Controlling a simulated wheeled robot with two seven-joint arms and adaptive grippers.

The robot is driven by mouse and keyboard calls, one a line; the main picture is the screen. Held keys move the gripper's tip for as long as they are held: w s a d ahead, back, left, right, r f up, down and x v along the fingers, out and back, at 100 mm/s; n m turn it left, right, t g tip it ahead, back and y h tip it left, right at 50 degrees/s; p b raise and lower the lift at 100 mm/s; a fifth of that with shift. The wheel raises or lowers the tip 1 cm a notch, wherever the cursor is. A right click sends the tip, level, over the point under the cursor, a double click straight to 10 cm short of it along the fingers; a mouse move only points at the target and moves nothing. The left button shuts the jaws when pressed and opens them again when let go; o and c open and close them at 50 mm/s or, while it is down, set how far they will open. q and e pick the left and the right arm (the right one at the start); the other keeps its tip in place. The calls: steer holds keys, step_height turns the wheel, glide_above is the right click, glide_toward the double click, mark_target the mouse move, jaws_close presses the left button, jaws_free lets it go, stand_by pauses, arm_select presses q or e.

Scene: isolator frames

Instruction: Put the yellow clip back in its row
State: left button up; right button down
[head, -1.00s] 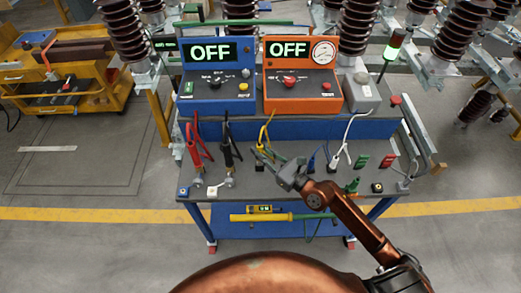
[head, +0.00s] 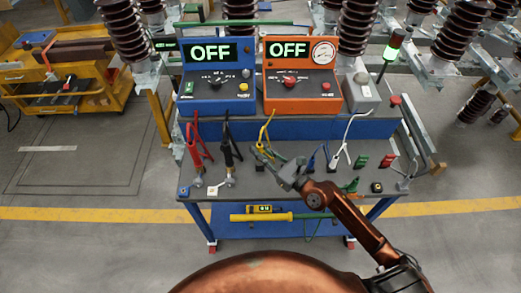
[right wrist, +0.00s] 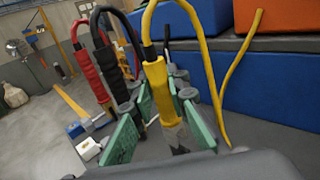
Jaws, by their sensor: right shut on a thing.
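The yellow clip (head: 262,137) stands roughly upright at the row on the bench, with its yellow cable arching from its top. In the right wrist view the yellow clip (right wrist: 160,92) is between the green finger pads of my right gripper (right wrist: 165,135). In the head view my right gripper (head: 262,152) reaches in from the right and is shut on the clip. The clip's lower end is partly hidden by the gripper, so I cannot tell whether it touches the bench. My left gripper is not in view.
Red clips (head: 196,152) and black clips (head: 230,150) stand left of the yellow one. The blue box (head: 215,95) and orange box (head: 300,92) stand behind.

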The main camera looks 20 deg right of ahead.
arm_select(q)
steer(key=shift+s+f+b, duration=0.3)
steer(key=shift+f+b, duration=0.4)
steer(key=shift+b, duration=0.05)
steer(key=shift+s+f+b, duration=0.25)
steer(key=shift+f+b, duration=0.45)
arm_select(e)
steer(key=shift+f, duration=1.7)
steer(key=c, duration=1.8)
jaws_free()
steer(key=shift+s, duration=0.1)
steer(key=v, duration=1.2)
steer(key=shift+d+f, duration=0.1)
steer(key=shift+d, duration=0.05)
